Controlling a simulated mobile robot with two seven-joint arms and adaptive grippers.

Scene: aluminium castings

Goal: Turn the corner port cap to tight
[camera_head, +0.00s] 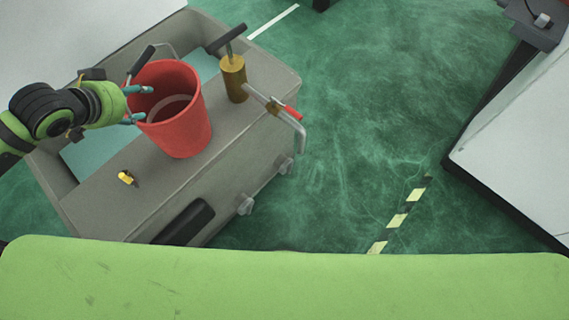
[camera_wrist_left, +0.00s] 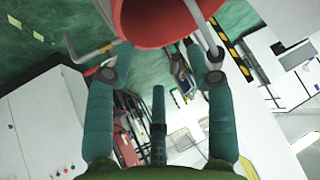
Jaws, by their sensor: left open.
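A small yellow fitting (camera_head: 127,177) sits on the grey casting's top face near its front left corner; I cannot tell whether it is the corner port cap or how tight it is. The grey box-shaped casting (camera_head: 95,195) has an open, pale-lined inside. My left gripper (camera_head: 140,104) is open, with its teal fingers at the left side of a red bucket (camera_head: 182,125), above and behind the yellow fitting. In the left wrist view, my spread fingers (camera_wrist_left: 160,60) show with the bucket (camera_wrist_left: 165,18) beyond them and nothing held. My right gripper is out of sight.
A brass cylinder with a dark T-handle (camera_head: 233,80) stands behind the bucket's right side. A bar clamp with a red handle (camera_head: 285,108) sticks out past the casting's right edge. Green floor (camera_head: 380,110) lies free to the right, before a white cabinet (camera_head: 520,150).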

